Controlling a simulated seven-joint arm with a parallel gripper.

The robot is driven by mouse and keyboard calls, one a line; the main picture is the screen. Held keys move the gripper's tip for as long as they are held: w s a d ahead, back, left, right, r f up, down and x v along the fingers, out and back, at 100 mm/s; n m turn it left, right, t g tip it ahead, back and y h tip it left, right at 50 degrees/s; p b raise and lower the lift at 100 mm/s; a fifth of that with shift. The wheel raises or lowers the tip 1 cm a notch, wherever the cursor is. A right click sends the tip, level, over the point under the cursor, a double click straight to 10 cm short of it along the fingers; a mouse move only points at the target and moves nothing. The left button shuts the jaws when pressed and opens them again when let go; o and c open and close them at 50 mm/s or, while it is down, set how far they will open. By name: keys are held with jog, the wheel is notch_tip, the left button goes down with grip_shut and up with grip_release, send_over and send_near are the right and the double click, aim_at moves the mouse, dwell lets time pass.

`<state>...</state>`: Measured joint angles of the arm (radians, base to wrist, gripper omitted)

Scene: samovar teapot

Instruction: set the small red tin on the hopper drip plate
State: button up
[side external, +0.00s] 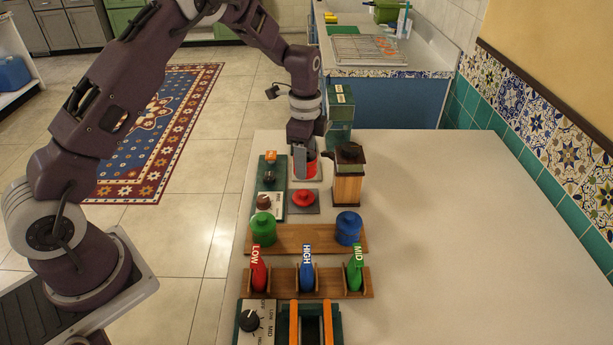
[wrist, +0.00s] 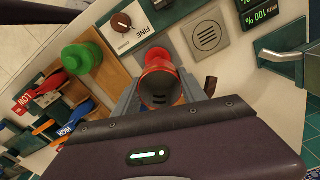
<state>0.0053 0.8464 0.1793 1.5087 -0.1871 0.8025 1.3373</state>
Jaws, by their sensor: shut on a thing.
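My gripper (side external: 304,172) is shut on the small red tin (side external: 312,168), which also shows between the fingers in the wrist view (wrist: 158,84). The tin's dark round end faces the wrist camera. A light square plate with a round slotted grille (wrist: 207,37) lies just beyond the tin in the wrist view; I take it as the drip plate. In the side view its pale edge (side external: 308,179) shows below the tin, and the gripper and tin hide most of it. I cannot tell whether the tin touches it.
A red knobbed piece (side external: 303,197) sits on a dark square nearer the camera. A wooden box with a dark top (side external: 348,178) stands close right of my gripper. Green (side external: 263,227) and blue (side external: 348,229) canisters stand in front. The counter's right side is clear.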

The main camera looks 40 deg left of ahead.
jog(key=w+a+n, duration=0.4)
jog(key=w+a, duration=0.4)
jog(key=f, duration=0.9)
jog(key=shift+w+d, duration=0.15)
jog(key=shift+w, duration=0.1)
jog(key=o, duration=1.4)
